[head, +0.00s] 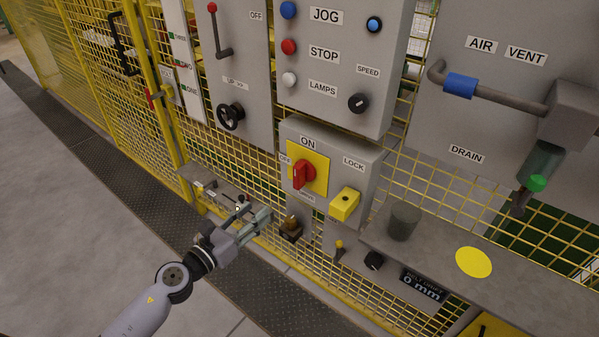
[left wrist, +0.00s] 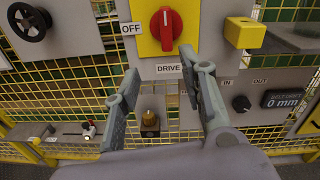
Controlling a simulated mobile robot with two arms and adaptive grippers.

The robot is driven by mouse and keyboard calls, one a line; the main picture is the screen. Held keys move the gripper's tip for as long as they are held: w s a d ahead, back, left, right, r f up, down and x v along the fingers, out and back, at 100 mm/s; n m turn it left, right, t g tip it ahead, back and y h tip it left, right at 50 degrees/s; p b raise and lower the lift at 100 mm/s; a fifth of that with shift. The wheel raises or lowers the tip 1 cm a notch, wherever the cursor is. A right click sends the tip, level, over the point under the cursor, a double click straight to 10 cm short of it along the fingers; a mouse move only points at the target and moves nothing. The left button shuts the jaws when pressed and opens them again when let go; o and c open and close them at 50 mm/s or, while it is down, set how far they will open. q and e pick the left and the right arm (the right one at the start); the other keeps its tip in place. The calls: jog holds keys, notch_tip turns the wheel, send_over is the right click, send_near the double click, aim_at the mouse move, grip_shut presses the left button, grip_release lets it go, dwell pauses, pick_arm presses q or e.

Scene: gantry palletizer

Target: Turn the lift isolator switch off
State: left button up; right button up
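A red rotary switch (head: 304,174) sits on a yellow plate on a grey box, with ON above it and OFF to its left. Its handle stands upright, in line with ON. In the left wrist view the red switch (left wrist: 166,27) is above the fingertips, and the label below it reads DRIVE. I see no label reading LIFT. My left gripper (head: 257,212) is open and empty, below and left of the switch and apart from it. Its spread fingers (left wrist: 161,72) show in the left wrist view. My right gripper is not in view.
A yellow LOCK block (head: 345,204) juts out right of the switch. A brass-coloured fitting (head: 291,229) is below. A grey shelf (head: 435,243) with a dark cup (head: 404,221) extends right. A lever (head: 217,32) and black handwheel (head: 230,117) are upper left. Yellow mesh fencing surrounds the panels.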

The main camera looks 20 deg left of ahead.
aim_at(295, 172)
pick_arm(q)
jog(key=w+d+r, duration=0.1)
jog(key=w+d, duration=0.1)
jog(key=w, duration=0.3)
jog(key=w+d+r+m+p, duration=0.1)
jog(key=w+d, duration=0.1)
jog(key=w, duration=0.3)
jog(key=w+d+m+p, duration=0.1)
jog(key=w+d, duration=0.1)
jog(key=w, duration=0.3)
jog(key=shift+w+d+r+h, duration=0.1)
jog(key=shift+w+r+h, duration=0.05)
jog(key=shift+r+h, duration=0.25)
jog(key=shift+w+d, duration=0.2)
jog(key=shift+w, duration=0.3)
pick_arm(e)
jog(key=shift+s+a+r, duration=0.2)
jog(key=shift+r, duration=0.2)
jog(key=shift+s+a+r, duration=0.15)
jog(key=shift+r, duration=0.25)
pick_arm(q)
jog(key=shift+c, duration=0.3)
grip_shut()
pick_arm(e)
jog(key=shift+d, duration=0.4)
